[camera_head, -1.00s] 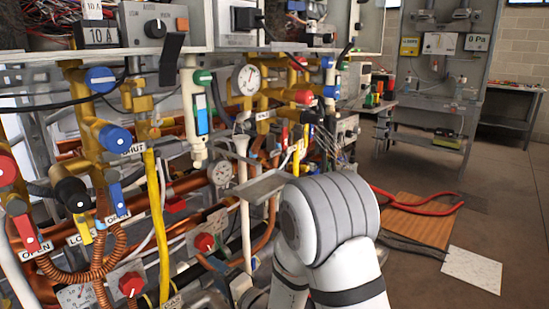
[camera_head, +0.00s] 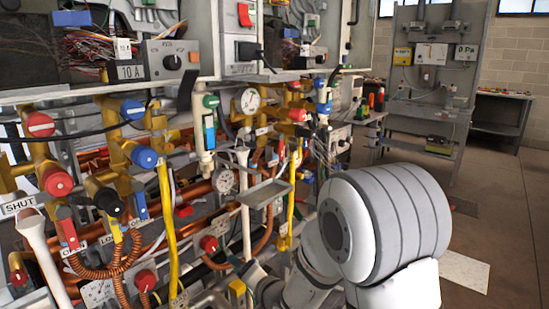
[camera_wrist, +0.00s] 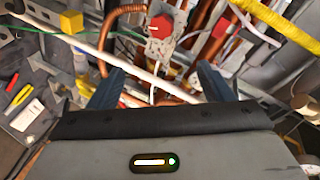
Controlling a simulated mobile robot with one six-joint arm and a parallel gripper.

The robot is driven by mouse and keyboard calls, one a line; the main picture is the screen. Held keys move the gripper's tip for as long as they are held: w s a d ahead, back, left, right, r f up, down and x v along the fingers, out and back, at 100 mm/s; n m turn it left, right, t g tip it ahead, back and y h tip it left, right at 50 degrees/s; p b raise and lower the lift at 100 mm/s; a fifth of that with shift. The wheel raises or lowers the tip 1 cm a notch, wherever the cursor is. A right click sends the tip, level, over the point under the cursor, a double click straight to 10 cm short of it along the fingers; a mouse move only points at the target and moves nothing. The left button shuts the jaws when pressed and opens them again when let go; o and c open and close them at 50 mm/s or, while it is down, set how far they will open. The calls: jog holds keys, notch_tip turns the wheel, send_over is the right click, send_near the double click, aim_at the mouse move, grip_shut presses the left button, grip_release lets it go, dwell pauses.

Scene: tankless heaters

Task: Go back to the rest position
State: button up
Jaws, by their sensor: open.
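My gripper (camera_wrist: 160,88) shows in the wrist view with its two dark fingers spread apart and nothing between them. Beyond the fingers are a red valve knob (camera_wrist: 161,27) on a grey plate, copper pipes and a thin white pipe. The fingers look apart from the knob. In the head view my white arm fills the lower right, in front of the pipework. The gripper end points toward the lower pipes there, and its fingers are hard to make out.
A heater panel with valves, a pressure gauge (camera_head: 247,100) and a yellow pipe (camera_head: 167,220) fills the left. A small metal shelf (camera_head: 265,192) juts out near my arm. Open floor (camera_head: 505,210) lies at the right. Hand tools (camera_wrist: 18,98) lie at the wrist view's left.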

jog(key=s+d+r+n+g+h+p, duration=0.1)
jog(key=s+d+r+h+p, duration=0.1)
jog(key=d+r+h+p, duration=0.4)
jog(key=s+d+r+n+g+h+p, duration=0.1)
jog(key=s+d+r+g+p, duration=0.15)
jog(key=d+r, duration=0.6)
jog(key=s+d+r+n+g+h+p, duration=0.1)
jog(key=s+d+r+g+p, duration=0.2)
jog(key=s, duration=0.7)
jog(key=s+d+r+n+g+p, duration=0.2)
jog(key=s+d+r+p, duration=0.3)
jog(key=s, duration=0.5)
notch_tip(320, 180, up, 3)
jog(key=shift+s+d+r+g+h+p, duration=0.15)
jog(key=shift+s+g+h+p, duration=0.3)
jog(key=shift+p, duration=0.5)
jog(key=shift+w, duration=0.2)
jog(key=shift+c, duration=0.5)
